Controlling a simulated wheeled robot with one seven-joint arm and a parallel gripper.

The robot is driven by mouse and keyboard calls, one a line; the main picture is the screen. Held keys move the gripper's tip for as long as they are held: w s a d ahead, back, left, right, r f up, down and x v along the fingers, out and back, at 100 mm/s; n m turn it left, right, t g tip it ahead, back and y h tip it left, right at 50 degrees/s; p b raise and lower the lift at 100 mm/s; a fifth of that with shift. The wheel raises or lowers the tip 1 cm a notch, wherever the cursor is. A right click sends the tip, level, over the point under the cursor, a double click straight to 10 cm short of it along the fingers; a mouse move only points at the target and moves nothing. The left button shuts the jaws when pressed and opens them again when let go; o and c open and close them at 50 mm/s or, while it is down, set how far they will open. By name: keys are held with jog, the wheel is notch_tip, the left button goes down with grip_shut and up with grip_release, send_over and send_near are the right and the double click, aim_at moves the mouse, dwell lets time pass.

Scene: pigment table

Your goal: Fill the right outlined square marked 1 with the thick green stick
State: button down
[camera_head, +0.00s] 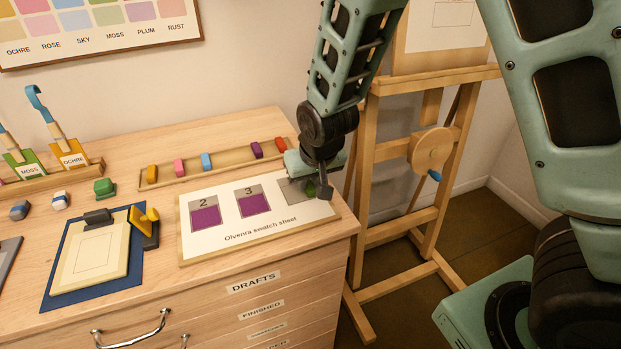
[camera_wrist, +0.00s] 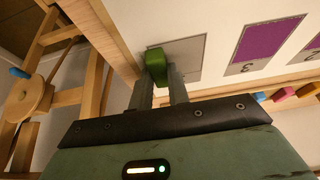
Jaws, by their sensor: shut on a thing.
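My gripper (camera_head: 316,190) is at the right end of the white swatch sheet (camera_head: 205,246), pointing down. In the wrist view my gripper (camera_wrist: 158,82) is shut on the green stick (camera_wrist: 156,62), whose end sticks out between the fingers. The stick is over or on the right outlined square (camera_wrist: 193,53), near one edge of it; I cannot tell if it touches. The square's visible part looks grey. In the head view my gripper hides much of this square (camera_head: 290,192), and its number is not readable.
Squares 2 (camera_head: 206,217) and 3 (camera_head: 254,205) hold purple fill. A wooden tray (camera_head: 220,167) with several coloured sticks lies behind the sheet. A clipboard (camera_head: 90,262) and a green block (camera_head: 104,187) are to the left. An easel (camera_head: 430,210) stands right of the table.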

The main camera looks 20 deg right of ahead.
aim_at(290, 193)
jog(key=shift+a+r+p, duration=0.15)
jog(key=shift+a+p, duration=0.5)
jog(key=shift+a, duration=0.45)
jog(key=shift+a+f+p, duration=0.2)
jog(key=shift+a+p, duration=0.55)
jog(key=shift+a, duration=0.8)
jog(key=shift+d+f, duration=0.1)
jog(key=shift+d, duration=0.5)
jog(key=shift+d+b, duration=0.75)
jog(key=shift+d, duration=1.5)
jog(key=shift+a, duration=0.2)
